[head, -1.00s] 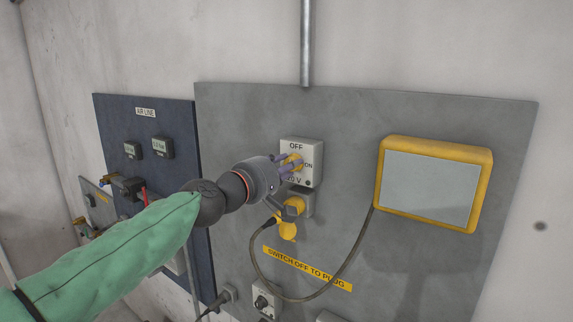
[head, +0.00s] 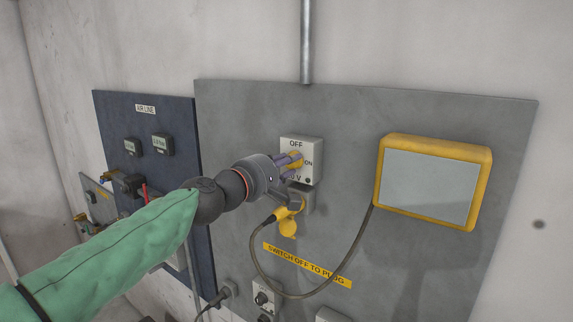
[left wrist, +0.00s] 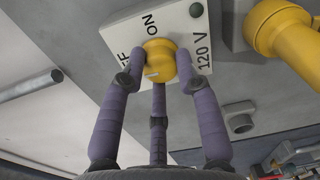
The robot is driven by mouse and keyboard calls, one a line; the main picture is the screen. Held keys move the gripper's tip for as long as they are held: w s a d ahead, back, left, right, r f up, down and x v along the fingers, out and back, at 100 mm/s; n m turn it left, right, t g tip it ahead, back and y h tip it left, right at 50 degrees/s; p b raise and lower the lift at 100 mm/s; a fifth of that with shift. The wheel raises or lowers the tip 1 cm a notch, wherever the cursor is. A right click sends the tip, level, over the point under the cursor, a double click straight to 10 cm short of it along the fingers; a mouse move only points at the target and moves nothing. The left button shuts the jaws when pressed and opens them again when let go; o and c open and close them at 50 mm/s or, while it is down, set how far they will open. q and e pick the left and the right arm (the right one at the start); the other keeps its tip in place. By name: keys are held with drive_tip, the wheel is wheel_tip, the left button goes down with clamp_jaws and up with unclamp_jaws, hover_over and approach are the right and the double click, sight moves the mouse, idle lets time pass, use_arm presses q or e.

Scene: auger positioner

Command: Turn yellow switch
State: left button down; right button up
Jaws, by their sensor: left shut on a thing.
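The yellow switch (head: 295,160) is a round knob on a white plate (head: 314,146) marked OFF, ON and 120 V. In the left wrist view the knob (left wrist: 159,62) has a short pale mark on its face. My left gripper (head: 291,163) comes in from the left, and its purple fingers are shut around the knob. In the left wrist view the fingers (left wrist: 161,78) touch it on both sides, with a third finger below. The fingers hide part of the knob and plate lettering in the head view. My right gripper is not in view.
A yellow plug with a grey cable (head: 287,224) hangs in a socket just below the switch. A yellow-framed screen (head: 432,180) is at the right on the grey panel (head: 240,110). A blue panel (head: 170,118) with gauges is at the left.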

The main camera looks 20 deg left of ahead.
use_arm(q)
drive_tip(key=c, duration=0.9)
unclamp_jaws()
drive_tip(key=shift+a+r, duration=0.1)
drive_tip(key=shift+a, duration=0.1)
drive_tip(key=v, duration=1.2)
